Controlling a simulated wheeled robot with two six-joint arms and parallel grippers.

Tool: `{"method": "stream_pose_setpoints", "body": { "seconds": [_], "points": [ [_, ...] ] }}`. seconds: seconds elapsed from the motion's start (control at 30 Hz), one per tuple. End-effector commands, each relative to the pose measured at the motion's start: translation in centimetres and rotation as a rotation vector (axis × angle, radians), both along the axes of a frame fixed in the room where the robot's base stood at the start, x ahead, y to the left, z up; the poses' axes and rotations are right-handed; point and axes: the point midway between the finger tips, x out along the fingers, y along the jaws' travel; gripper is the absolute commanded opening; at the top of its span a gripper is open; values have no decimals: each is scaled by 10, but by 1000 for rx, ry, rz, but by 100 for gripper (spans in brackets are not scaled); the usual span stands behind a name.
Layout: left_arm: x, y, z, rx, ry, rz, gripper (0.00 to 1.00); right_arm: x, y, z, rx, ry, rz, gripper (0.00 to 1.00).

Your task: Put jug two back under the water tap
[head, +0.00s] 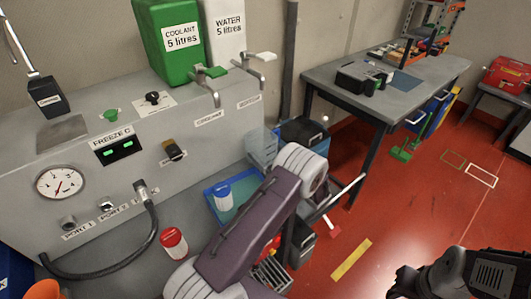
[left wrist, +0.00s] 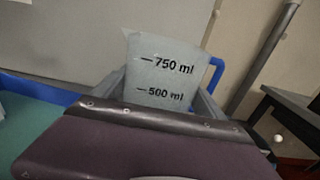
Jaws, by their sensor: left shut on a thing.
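A translucent jug with 750 ml and 500 ml marks and a blue handle fills the middle of the left wrist view (left wrist: 165,72). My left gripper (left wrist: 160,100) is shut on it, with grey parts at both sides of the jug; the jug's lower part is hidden. In the head view a pale translucent jug (head: 261,146) shows just beyond my purple left arm, which hides that gripper. I cannot read its number.
The green coolant tank (head: 168,45) and its green-handled tap (head: 207,75) are left of the water tap. A blue-rimmed tray (head: 212,205) holds a blue-and-white container (head: 222,195). A red-topped container (head: 172,242) stands left. A work table (head: 330,78) is at right.

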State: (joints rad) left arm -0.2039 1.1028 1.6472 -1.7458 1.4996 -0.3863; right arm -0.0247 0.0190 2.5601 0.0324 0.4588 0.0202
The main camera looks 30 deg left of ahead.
Motion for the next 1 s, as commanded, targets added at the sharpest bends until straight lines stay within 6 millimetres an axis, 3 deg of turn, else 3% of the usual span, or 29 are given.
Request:
{"method": "stream_pose_setpoints", "body": {
  "seconds": [0.4, 0.43, 0.5, 0.8, 1.0],
  "points": [
    [0, 0, -10, 0, -2, 0, 17, 0, 0, -4, 0, 0, 0, 36],
    [0, 0, -9, 0, -2, 0, 87, 0, 0, -3, 0, 0, 0, 36],
    [0, 0, -9, 0, -2, 0, 100, 0, 0, -3, 0, 0, 0, 36],
    [0, 0, -2, 0, -2, 0, 100, 0, 0, 3, 0, 0, 0, 36],
    [-12, -33, -7, 1, -1, -5, 100, 0, 0, -5, 0, 0, 0, 36]
  ]
}}
